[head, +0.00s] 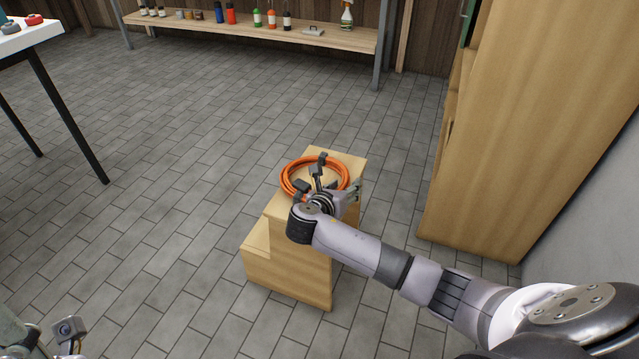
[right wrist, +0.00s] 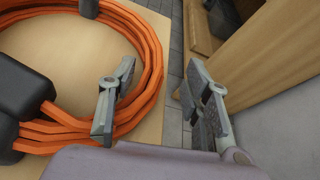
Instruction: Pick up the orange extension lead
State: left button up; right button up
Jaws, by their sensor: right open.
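The orange extension lead (head: 286,178) lies coiled on the top step of a wooden step stool (head: 300,265). It has dark blocky ends and fills the left of the right wrist view (right wrist: 152,60). My right gripper (head: 354,190) is open and empty at the coil's right side. In the right wrist view its fingers (right wrist: 160,104) stand apart; the left one overlaps the coil's right edge, the right one is past the stool's edge. Whether a finger touches the lead is unclear. Part of my left gripper (head: 70,338) shows at the bottom left; its fingers are mostly out of frame.
A tall wooden cabinet (head: 530,120) stands to the right of the stool, near a grey wall. A shelf bench (head: 250,34) with bottles and spray cans is at the back. A white table (head: 28,36) is at the upper left. The tiled floor left of the stool is clear.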

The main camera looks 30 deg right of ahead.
jog(key=shift+b+x, duration=0.4)
jog(key=shift+x, duration=0.65)
jog(key=shift+c, duration=0.5)
jog(key=shift+s+f, duration=0.1)
jog(key=c, duration=0.6)
grip_shut()
